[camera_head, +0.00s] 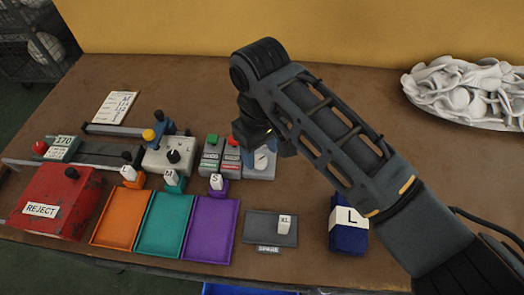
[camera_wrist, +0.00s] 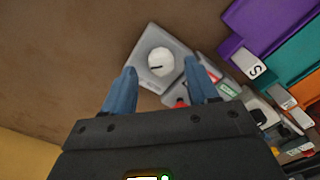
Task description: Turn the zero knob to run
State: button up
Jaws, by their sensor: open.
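A round white knob (camera_wrist: 160,61) with a dark pointer mark sits on a grey box (camera_wrist: 153,82) in the wrist view. In the head view the knob (camera_head: 262,158) is partly hidden behind my gripper (camera_head: 258,150). My gripper points down over this box. In the wrist view its two blue fingers (camera_wrist: 160,66) are spread apart, one on each side of the knob, with nothing between them that I can see gripped. Whether the fingertips are level with the knob or above it, I cannot tell. The writing on the box is too small to read.
Left of the knob box are green and red button boxes (camera_head: 212,150) and a beige box with a black knob (camera_head: 174,157). Orange, teal and purple trays (camera_head: 208,230) lie in front. A blue L bundle (camera_head: 348,228) and a white heap (camera_head: 470,92) are to the right.

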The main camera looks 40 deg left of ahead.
aim_at(260, 161)
jog(key=shift+f, duration=1.05)
jog(key=c, duration=1)
